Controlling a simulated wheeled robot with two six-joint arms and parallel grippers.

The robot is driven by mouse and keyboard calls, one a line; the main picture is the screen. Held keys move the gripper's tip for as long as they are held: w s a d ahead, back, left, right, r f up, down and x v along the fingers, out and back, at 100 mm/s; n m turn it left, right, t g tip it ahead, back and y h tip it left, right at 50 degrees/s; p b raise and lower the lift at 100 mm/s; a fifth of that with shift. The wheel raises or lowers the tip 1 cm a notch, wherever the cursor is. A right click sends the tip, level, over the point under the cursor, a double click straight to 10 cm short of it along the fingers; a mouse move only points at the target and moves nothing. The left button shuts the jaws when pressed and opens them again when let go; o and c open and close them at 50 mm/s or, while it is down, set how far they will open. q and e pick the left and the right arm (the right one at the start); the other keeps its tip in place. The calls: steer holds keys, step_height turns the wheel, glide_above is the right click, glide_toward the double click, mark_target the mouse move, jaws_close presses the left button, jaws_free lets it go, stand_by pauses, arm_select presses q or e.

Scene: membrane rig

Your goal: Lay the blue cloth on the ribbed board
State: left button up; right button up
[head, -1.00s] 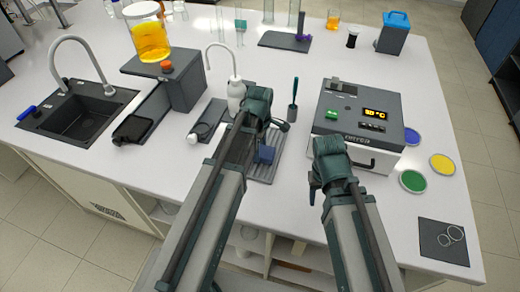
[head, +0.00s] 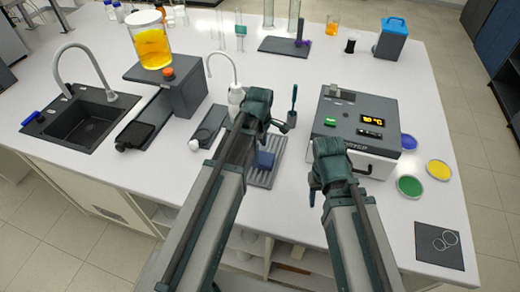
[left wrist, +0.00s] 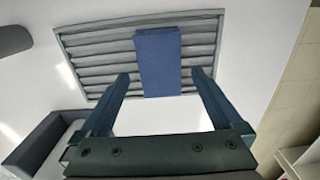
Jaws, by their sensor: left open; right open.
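The blue cloth (head: 264,160) lies on the grey ribbed board (head: 262,179), partly hidden by my left arm in the head view. In the left wrist view the cloth (left wrist: 158,60) is a folded blue strip across the ribs of the board (left wrist: 100,48), near its middle. My left gripper (left wrist: 160,84) is open, with its two fingers apart on either side of the cloth's near end and nothing between them. Whether the fingers touch the board I cannot tell. In the head view the left gripper (head: 268,125) is mostly hidden by its wrist. My right gripper (head: 314,192) is open and empty, left of the instrument box.
A white and grey instrument box (head: 360,125) stands right of the board. A wash bottle (head: 236,97) and a dark tool in a holder (head: 292,113) stand behind the board. A sink (head: 82,117) is at far left.

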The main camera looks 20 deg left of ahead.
mark_target(260, 157)
arm_select(q)
step_height(260, 157, up, 9)
steer(key=p, duration=0.8)
steer(key=shift+r, duration=0.2)
arm_select(e)
step_height(260, 157, up, 9)
steer(key=shift+r, duration=0.15)
arm_select(q)
steer(key=s+m, duration=0.8)
steer(key=m, duration=0.9)
steer(key=s+d+f+m+b, duration=0.1)
steer(key=s+d+f+b, duration=0.1)
steer(key=d, duration=0.1)
steer(key=s+d+f+m+b, duration=0.2)
steer(key=d+f+b, duration=0.1)
steer(key=d, duration=0.1)
steer(key=s+d+f+m+y+b, duration=0.1)
steer(key=s+d+f+b, duration=0.1)
steer(key=d+f+b, duration=0.1)
steer(key=shift+d+f, duration=0.1)
steer(key=shift+d, duration=0.1)
arm_select(e)
step_height(260, 157, down, 8)
steer(key=shift+f, duration=0.15)
